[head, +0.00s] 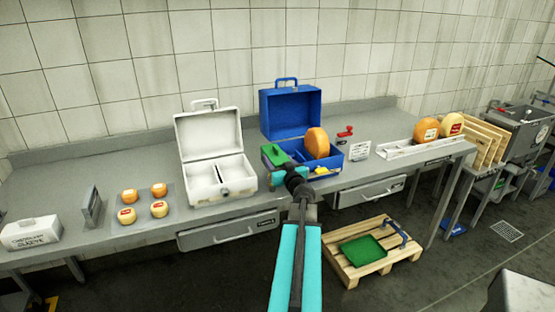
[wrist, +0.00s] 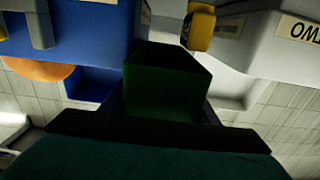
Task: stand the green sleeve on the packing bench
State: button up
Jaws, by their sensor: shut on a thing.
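The green sleeve (head: 275,153) is at the left part of the open blue case (head: 330,165) on the bench (head: 372,140). My gripper (head: 288,172) is shut on the sleeve, reaching in from the front. In the wrist view the sleeve (wrist: 165,88) fills the space between the dark fingers, close to the blue case wall (wrist: 90,25). I cannot tell whether the sleeve is inside the case or just above its edge. An orange cheese wheel (head: 317,143) stands in the case to the right of the sleeve.
An open white case (head: 238,188) with empty compartments stands left of the blue one. Several small cheeses lie on a mat (head: 126,187) farther left. A red-handled device (head: 345,133) and a white rack (head: 405,150) are right. A pallet (head: 345,275) with a green tray (head: 362,251) is on the floor.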

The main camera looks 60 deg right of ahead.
jog(key=shift+f, duration=0.55)
jog(key=o, duration=1)
jog(key=shift+o, duration=0.2)
jog(key=shift+r, duration=0.2)
jog(key=shift+s+a+r, duration=0.1)
jog(key=shift+r, duration=0.25)
jog(key=p+v, duration=0.1)
jog(key=v, duration=0.7)
jog(key=shift+s, duration=0.3)
jog(key=a+p, duration=0.1)
jog(key=p, duration=0.4)
jog(key=shift+s+p, duration=0.4)
jog(key=s+a+p, duration=0.1)
jog(key=p, duration=0.4)
jog(key=shift+r, duration=0.15)
